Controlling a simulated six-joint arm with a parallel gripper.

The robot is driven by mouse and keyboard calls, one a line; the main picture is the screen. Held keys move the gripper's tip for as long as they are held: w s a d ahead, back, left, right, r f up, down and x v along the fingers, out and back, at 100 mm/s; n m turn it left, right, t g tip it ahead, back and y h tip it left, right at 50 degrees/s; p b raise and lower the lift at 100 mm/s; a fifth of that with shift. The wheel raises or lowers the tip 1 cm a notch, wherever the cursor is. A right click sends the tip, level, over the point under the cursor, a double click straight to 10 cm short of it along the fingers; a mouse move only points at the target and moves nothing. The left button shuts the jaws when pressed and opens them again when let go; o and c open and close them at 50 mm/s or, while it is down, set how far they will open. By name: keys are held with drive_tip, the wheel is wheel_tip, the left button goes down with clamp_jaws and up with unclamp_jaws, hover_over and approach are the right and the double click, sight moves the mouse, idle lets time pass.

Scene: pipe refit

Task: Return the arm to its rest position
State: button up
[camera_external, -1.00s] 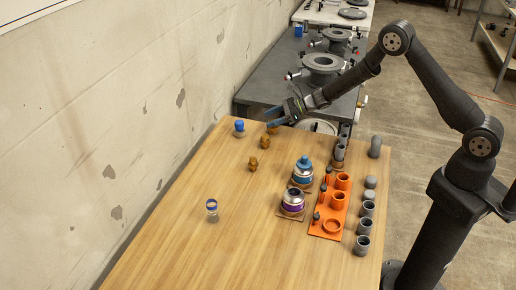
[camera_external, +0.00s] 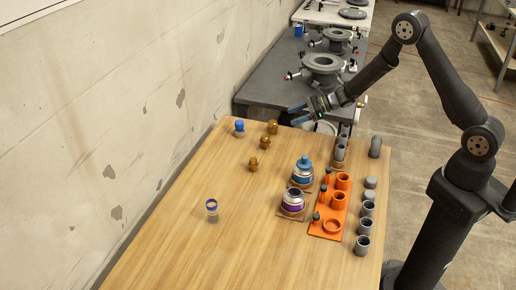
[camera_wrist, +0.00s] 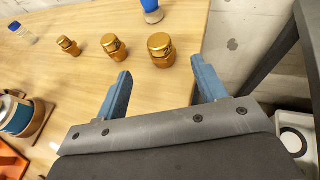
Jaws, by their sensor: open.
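My gripper (camera_external: 300,114) is open and empty above the far edge of the wooden table. In the wrist view its two blue fingers (camera_wrist: 163,88) stand wide apart with nothing between them. Several brass fittings (camera_external: 264,142) stand on the table to the left of and below the gripper in the outside view. They also show in the wrist view, and the largest one (camera_wrist: 161,50) is just beyond the fingers.
A blue-topped fitting (camera_external: 239,128) and a small clear jar (camera_external: 211,207) stand at the left. Two round assemblies (camera_external: 292,204), an orange tray (camera_external: 326,229) and grey pipe pieces (camera_external: 363,226) fill the right. A dark bench (camera_external: 275,82) with flanges adjoins the far edge. The table's front left is clear.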

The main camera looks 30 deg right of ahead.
sight(272, 126)
drive_tip(key=x, duration=1)
drive_tip(key=shift+a+f, duration=0.2)
drive_tip(key=shift+f, duration=0.15)
drive_tip(key=r, duration=0.5)
drive_tip(key=shift+w+d, duration=0.15)
drive_tip(key=shift+d, duration=0.15)
drive_tip(key=d+r, duration=0.7)
drive_tip(key=d, duration=0.5)
drive_tip(key=s+d+n+g, duration=0.2)
drive_tip(key=s+n+g, duration=0.85)
drive_tip(key=s, duration=0.65)
drive_tip(key=shift+g+h, duration=0.4)
drive_tip(key=shift+g, duration=0.15)
drive_tip(key=s+a+f, duration=0.1)
drive_tip(key=a+f, duration=0.1)
drive_tip(key=a, duration=0.1)
drive_tip(key=s+a+f, duration=0.1)
drive_tip(key=a+f, duration=0.2)
drive_tip(key=a, duration=0.1)
drive_tip(key=s+a+f, duration=0.1)
drive_tip(key=a+f, duration=0.1)
drive_tip(key=a, duration=0.1)
drive_tip(key=shift+a+f, duration=0.35)
drive_tip(key=shift+a, duration=0.05)
drive_tip(key=shift+a+f, duration=0.35)
drive_tip(key=shift+f, duration=0.05)
